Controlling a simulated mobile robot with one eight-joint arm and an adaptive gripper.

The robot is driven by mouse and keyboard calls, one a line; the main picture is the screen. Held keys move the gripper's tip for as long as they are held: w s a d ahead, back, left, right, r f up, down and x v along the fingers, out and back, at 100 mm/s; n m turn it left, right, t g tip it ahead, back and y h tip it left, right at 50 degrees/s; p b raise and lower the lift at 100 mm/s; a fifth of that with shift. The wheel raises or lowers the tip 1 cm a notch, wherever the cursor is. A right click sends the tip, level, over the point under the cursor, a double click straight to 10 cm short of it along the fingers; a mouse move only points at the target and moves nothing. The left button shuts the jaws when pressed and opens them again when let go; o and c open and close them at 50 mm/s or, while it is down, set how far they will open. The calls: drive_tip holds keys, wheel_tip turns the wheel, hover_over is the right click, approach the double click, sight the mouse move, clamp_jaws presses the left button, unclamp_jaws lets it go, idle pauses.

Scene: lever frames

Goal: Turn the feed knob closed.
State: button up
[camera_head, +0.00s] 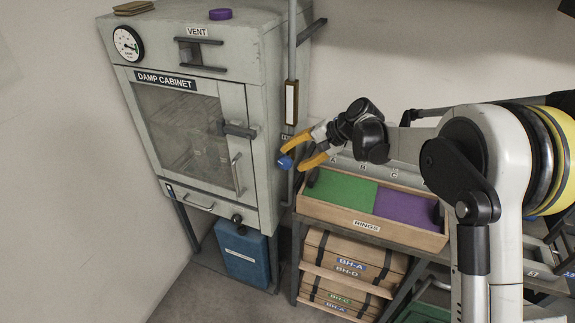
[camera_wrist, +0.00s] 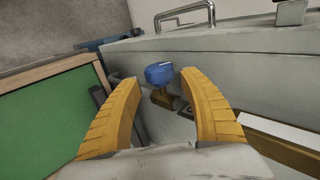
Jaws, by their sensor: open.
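The feed knob (camera_head: 285,162) is a small blue knob on the right side of the pale grey damp cabinet (camera_head: 262,90). In the wrist view the blue knob (camera_wrist: 160,73) stands on a short dark stem with a brass-coloured part at its base. My gripper (camera_head: 301,150) is open, with its two yellow fingers pointing at the knob from the right. In the wrist view the knob shows in the gap between the fingertips (camera_wrist: 158,78), with clear space on both sides. I see no contact. Its exact depth between the fingers is hard to tell.
A vertical pipe (camera_head: 291,55) runs beside the knob along the cabinet's side. A wooden rings tray (camera_head: 404,231) with green and purple sections lies below my gripper. Wooden boxes (camera_head: 345,268) sit beneath it, and a blue container (camera_head: 243,255) stands under the cabinet.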

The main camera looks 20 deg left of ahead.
sight(290, 159)
drive_tip(key=b+x, duration=0.1)
drive_tip(key=x, duration=0.3)
drive_tip(key=c, duration=0.9)
